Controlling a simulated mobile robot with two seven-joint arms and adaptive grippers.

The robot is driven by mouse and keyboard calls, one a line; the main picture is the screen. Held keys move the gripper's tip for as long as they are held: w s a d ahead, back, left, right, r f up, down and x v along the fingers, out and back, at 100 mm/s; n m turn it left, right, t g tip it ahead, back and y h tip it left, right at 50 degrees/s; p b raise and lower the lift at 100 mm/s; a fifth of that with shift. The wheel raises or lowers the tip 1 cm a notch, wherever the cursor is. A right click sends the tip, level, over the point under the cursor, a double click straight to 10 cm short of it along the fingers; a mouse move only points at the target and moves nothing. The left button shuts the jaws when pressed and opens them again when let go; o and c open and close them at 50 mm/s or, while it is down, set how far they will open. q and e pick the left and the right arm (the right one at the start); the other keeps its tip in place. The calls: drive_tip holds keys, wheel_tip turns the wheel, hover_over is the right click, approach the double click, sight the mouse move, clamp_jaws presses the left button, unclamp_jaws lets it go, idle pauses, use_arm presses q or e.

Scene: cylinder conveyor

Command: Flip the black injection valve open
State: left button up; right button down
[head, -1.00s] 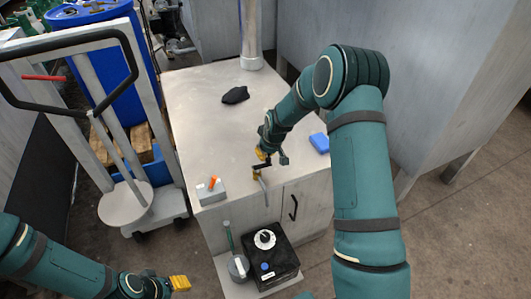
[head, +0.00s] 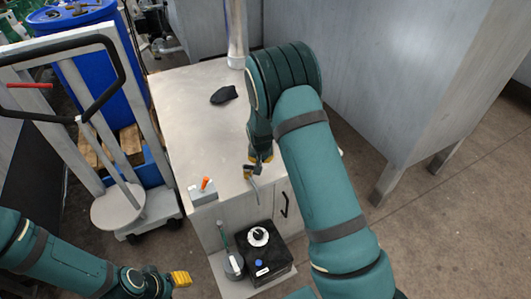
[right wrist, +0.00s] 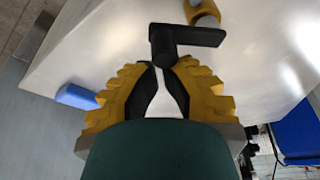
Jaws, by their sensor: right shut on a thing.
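The black injection valve (right wrist: 188,38) is a black crank-shaped lever beside a yellow collar (right wrist: 203,13) in the right wrist view. In the head view the valve area is at the cabinet's front edge, with a yellow part (head: 247,172) above a bent grey pipe (head: 253,190). My right gripper (right wrist: 165,68) has yellow ribbed fingers with black pads, closed around the end of the black lever. In the head view my right gripper (head: 262,159) is small and partly hidden by my arm. My left gripper (head: 181,279) is low at the left, away from the valve, its finger gap unclear.
A grey-topped cabinet (head: 195,95) carries a black cloth-like item (head: 224,95) and a small box with an orange switch (head: 204,186). A black device with a white dial (head: 259,237) stands below. A trolley (head: 118,207) is at left. A blue block (right wrist: 76,97) shows in the right wrist view.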

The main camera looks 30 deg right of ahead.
drive_tip(key=shift+s+a+r+m+h+p, duration=0.15)
drive_tip(key=shift+s+m+h+p, duration=0.25)
drive_tip(key=shift+m, duration=0.5)
drive_tip(key=shift+s+a+m+g+p, duration=0.15)
drive_tip(key=shift+s+m+p, duration=0.15)
drive_tip(key=shift+m, duration=0.15)
drive_tip(key=shift+s+m+g+p, duration=0.15)
drive_tip(key=shift+m+p, duration=0.15)
drive_tip(key=shift+m, duration=0.15)
drive_tip(key=m, duration=0.1)
drive_tip(key=s+m+p, duration=0.1)
drive_tip(key=m, duration=0.1)
drive_tip(key=a+m+g+h+p, duration=0.1)
drive_tip(key=shift+s+a, duration=0.1)
drive_tip(key=shift+s, duration=0.15)
drive_tip(key=shift+s+a, duration=0.1)
drive_tip(key=shift+a, duration=0.05)
drive_tip(key=shift+s+f, duration=0.1)
drive_tip(key=shift+f, duration=0.1)
